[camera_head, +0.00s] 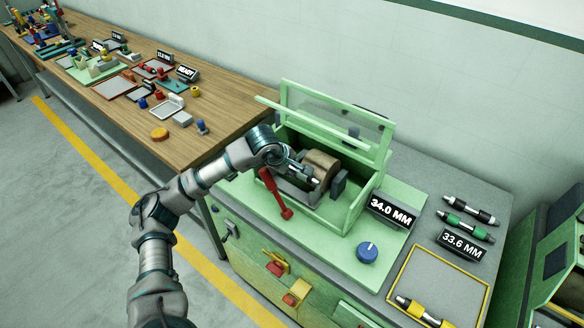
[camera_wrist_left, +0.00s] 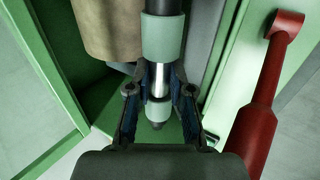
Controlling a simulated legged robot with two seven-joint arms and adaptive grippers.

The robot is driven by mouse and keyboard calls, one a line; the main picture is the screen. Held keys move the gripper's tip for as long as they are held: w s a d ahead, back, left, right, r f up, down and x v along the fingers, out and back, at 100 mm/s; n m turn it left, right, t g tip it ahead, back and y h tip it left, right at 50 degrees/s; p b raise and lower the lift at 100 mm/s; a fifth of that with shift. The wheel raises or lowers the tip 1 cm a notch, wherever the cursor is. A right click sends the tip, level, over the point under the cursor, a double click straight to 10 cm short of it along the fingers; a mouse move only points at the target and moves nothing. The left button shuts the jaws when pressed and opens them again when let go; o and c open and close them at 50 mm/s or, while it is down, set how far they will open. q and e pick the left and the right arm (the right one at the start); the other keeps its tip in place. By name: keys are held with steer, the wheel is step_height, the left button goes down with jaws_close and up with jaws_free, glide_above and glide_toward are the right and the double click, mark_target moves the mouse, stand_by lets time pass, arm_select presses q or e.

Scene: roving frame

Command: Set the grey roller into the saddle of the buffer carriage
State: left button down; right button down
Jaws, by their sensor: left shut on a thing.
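My left gripper (camera_head: 300,172) reaches into the open green buffer housing (camera_head: 350,214). In the left wrist view the gripper (camera_wrist_left: 160,97) is shut on the grey roller (camera_wrist_left: 163,38), around its bright metal shaft between two pale grey sleeves. The roller lies lengthwise up that picture, beside the brown buffing wheel (camera_wrist_left: 105,30), with a small gap. In the head view the wheel (camera_head: 323,163) is just right of the gripper. A grey part (camera_head: 296,193), perhaps the carriage, shows below the gripper. The saddle is hidden, so I cannot tell whether the roller touches it. My right gripper is out of view.
A red lever (camera_head: 274,192) stands at the housing's front, close to my gripper. The clear hood (camera_head: 335,112) is raised behind. A blue knob (camera_head: 367,252) sits in front.

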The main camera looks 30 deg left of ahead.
mark_target(292, 169)
arm_select(q)
steer(key=shift+f, duration=0.1)
steer(key=shift+f+b, duration=0.45)
steer(key=shift+f, duration=0.15)
steer(key=shift+c, duration=1.6)
jaws_free()
steer(key=shift+r, duration=0.15)
step_height(292, 169, up, 10)
steer(key=shift+f, duration=0.15)
